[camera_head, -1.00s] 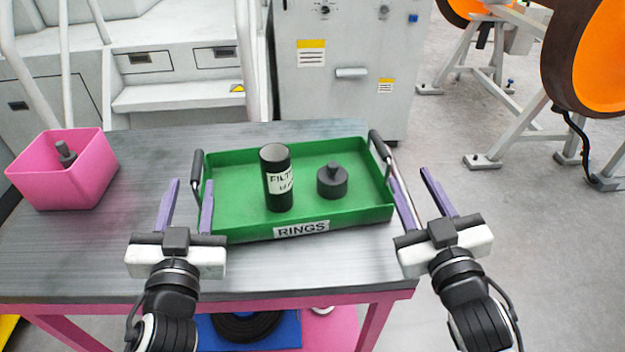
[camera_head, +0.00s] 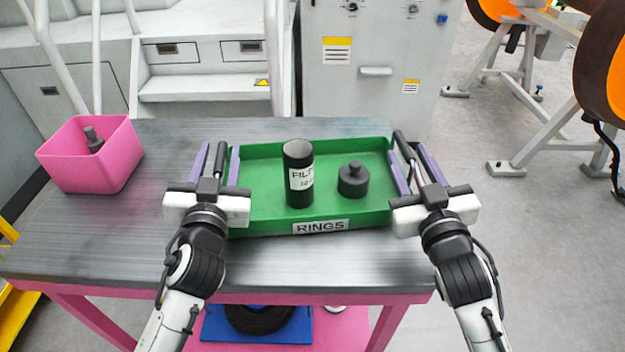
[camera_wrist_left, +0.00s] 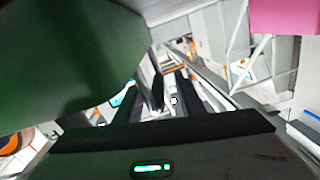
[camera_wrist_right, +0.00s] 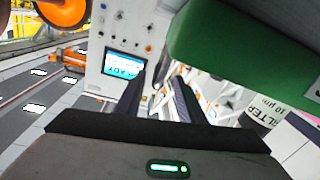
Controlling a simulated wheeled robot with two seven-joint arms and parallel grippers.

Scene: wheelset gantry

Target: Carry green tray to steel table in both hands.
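The green tray (camera_head: 262,222), labelled RINGS, rests on the grey tabletop. It holds a black cylinder with a FILTER label (camera_head: 299,175) and a dark knobbed weight (camera_head: 353,181). My left gripper (camera_head: 219,150) is open, its purple fingers on either side of the tray's left black handle (camera_head: 220,159). My right gripper (camera_head: 407,152) is open, its fingers on either side of the right handle (camera_head: 401,143). The tray's green wall fills part of the left wrist view (camera_wrist_left: 70,60) and the right wrist view (camera_wrist_right: 240,40). Handle contact cannot be told.
The table (camera_head: 120,240) has a grey top and pink frame. A pink bin (camera_head: 75,168) with a dark part stands at its left. A grey cabinet (camera_head: 345,90) and white steps (camera_head: 205,90) stand behind. Open floor (camera_head: 520,250) lies to the right, beyond it a stand with orange-faced wheels.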

